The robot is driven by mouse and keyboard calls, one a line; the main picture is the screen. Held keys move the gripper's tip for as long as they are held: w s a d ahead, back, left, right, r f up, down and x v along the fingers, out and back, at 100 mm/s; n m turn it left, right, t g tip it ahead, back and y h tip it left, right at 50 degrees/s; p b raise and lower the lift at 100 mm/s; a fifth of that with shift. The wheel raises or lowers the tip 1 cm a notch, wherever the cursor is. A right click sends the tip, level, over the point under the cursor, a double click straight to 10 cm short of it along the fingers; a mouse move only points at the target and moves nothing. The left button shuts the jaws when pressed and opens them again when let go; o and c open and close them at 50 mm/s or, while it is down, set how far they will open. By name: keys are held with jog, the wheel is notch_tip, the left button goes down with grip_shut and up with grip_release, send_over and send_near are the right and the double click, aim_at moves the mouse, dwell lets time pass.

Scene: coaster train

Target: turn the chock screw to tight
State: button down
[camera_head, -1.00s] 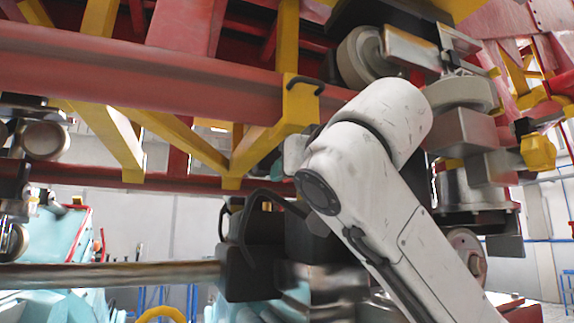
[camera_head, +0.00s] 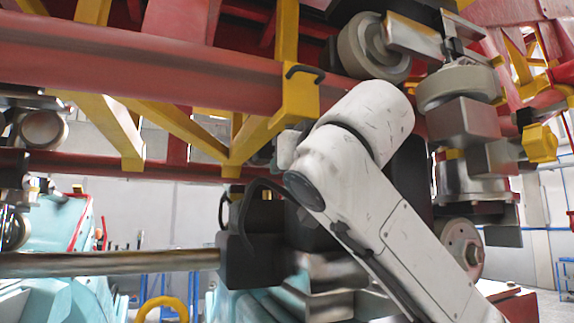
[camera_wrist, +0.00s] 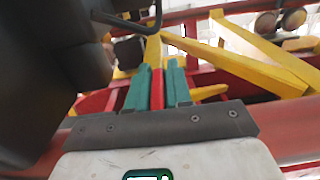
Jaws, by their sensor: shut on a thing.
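In the wrist view my gripper (camera_wrist: 157,82) has two teal fingers, closed on a narrow upright red piece (camera_wrist: 157,90). This piece may be the handle of the chock screw; its lower end is hidden by the gripper body. Its upper end meets a yellow upright (camera_wrist: 153,50) behind it. In the head view my white arm reaches up and left under the red and yellow frame. The fingers and the red piece are not clear there, hidden behind the arm. I cannot tell how far the screw is turned.
A red beam (camera_head: 150,75) and a yellow bracket (camera_head: 300,98) with a black handle hang close above my arm. Wheels (camera_head: 374,46) and metal blocks (camera_head: 465,125) stand close at its right. A steel rod (camera_head: 110,263) crosses the lower left. A dark block fills the wrist view's left.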

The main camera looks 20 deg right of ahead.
jog(key=shift+n+y, duration=0.3)
jog(key=shift+y, duration=0.1)
jog(key=n+y, duration=0.1)
jog(key=y, duration=0.1)
jog(key=n+g+y, duration=0.1)
jog(key=y, duration=0.1)
jog(key=n+y+p, duration=0.1)
jog(key=shift+a+n+y, duration=0.3)
jog(key=shift+n+y, duration=0.1)
jog(key=shift+s+a+n+g+y, duration=0.2)
jog(key=shift+s+n+g+y, duration=0.1)
jog(key=shift+n+g+y, duration=2.15)
jog(key=shift+s+a+n+g+y, duration=0.25)
jog(key=shift+n+g+y, duration=0.95)
jog(key=shift+n+g, duration=1.4)
jog(key=shift+s+a+n+g+y, duration=0.15)
jog(key=shift+s+n+g+y, duration=0.2)
jog(key=shift+n+g+y, duration=2.25)
jog(key=shift+m+g+h, duration=0.75)
jog(key=shift+m+g, duration=0.1)
jog(key=shift+g, duration=0.2)
jog(key=c, duration=1.2)
grip_release()
jog(key=shift+o, duration=0.2)
